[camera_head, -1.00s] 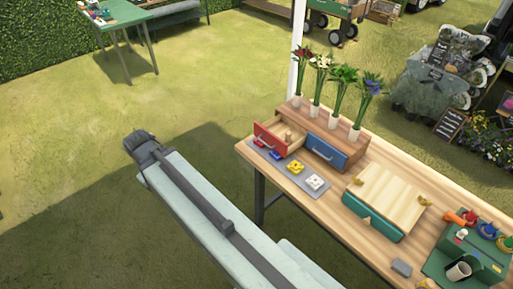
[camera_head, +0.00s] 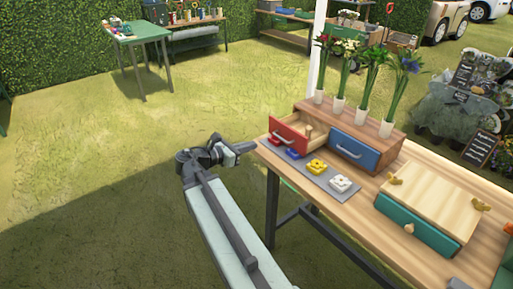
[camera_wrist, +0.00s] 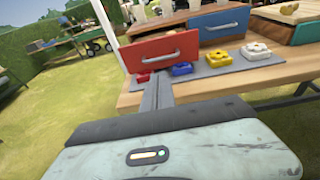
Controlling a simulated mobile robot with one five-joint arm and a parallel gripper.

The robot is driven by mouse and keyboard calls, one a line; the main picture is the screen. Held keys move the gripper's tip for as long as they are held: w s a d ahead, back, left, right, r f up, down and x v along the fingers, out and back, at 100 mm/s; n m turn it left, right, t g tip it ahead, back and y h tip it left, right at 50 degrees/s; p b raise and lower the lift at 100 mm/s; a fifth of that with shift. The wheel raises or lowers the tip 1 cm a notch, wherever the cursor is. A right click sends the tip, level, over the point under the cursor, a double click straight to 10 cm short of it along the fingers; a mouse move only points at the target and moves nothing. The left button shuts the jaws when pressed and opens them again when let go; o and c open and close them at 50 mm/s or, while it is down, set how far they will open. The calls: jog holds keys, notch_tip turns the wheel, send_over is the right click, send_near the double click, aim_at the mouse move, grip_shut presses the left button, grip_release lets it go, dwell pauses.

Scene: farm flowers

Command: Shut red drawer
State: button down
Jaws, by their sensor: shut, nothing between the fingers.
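The red drawer (camera_head: 289,134) is pulled out at the left of a wooden drawer box (camera_head: 362,125) on the table. Its inside shows, with a small light-coloured thing in it. In the wrist view the red drawer front (camera_wrist: 161,52) faces me with its grey handle. My gripper (camera_head: 243,148) is shut and empty, left of the table edge and in front of the red drawer, apart from it. In the wrist view my gripper (camera_wrist: 158,80) points at the drawer's lower part. The blue drawer (camera_head: 353,149) beside it is shut.
A grey mat (camera_head: 325,181) in front holds red, blue, yellow and white flower-shaped pieces. Several vases of flowers (camera_head: 364,115) stand on the drawer box. A green box with a wooden lid (camera_head: 415,226) is at the right. Grass lies open at the left.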

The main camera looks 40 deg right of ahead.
jog(key=b, duration=0.2)
send_near(290, 130)
jog(key=d+f, duration=0.1)
jog(key=w+d+f, duration=0.1)
jog(key=f, duration=0.1)
jog(key=w+d+f, duration=0.1)
jog(key=shift+d+f, duration=0.25)
jog(key=shift+f, duration=0.15)
jog(key=shift+w, duration=0.1)
